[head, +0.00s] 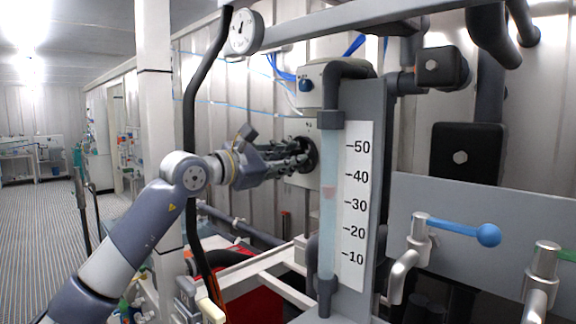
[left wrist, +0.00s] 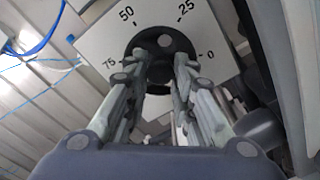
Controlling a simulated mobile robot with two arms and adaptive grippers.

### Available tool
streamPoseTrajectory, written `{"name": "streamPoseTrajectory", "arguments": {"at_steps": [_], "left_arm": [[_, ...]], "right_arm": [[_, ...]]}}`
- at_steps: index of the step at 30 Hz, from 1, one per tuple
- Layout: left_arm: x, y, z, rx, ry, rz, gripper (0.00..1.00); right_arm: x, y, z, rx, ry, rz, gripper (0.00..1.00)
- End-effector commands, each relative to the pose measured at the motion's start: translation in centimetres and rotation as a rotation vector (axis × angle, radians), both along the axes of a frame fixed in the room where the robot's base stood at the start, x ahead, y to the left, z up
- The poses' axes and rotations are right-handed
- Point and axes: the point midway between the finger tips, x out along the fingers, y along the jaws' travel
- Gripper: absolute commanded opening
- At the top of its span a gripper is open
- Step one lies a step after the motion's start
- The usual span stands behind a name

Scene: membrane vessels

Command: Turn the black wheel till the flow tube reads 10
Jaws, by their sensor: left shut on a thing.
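The black wheel (head: 312,152) sits on a pale panel, left of the flow tube in the head view. My left gripper (head: 300,158) reaches it from the left and is shut on it, its fingers covering much of it. In the left wrist view the wheel (left wrist: 145,38) shows between the fingers (left wrist: 160,75), on a plate (left wrist: 100,45) marked 0, 25, 50 and 75. The flow tube (head: 328,240) is upright and clear, with a scale (head: 356,190) of 10 to 50. A faint pinkish float (head: 328,192) stands between 30 and 40, at about 35. My right gripper is out of view.
A round gauge (head: 245,31) hangs above. A blue-handled tap (head: 460,229) and another tap (head: 543,275) stand at the right. A black hose (head: 190,120) runs down beside a white post (head: 155,100), close to my left arm. Open floor (head: 35,230) lies at the far left.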

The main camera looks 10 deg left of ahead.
Motion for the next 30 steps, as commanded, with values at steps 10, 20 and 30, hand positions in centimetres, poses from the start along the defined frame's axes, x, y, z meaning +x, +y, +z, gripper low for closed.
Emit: {"name": "streamPoseTrajectory", "arguments": {"at_steps": [10, 20, 30], "left_arm": [[0.0, 0.0, 0.0, 0.274, -0.183, 0.0, 0.0], [0.0, 0.1, 0.0, 0.535, -0.353, -0.001, 0.0], [0.0, 0.0, 0.0, 0.806, -0.529, -0.003, 0.0]], "right_arm": [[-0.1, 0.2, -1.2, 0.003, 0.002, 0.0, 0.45], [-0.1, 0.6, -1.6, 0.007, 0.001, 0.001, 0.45], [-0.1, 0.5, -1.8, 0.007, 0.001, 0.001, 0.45]]}}
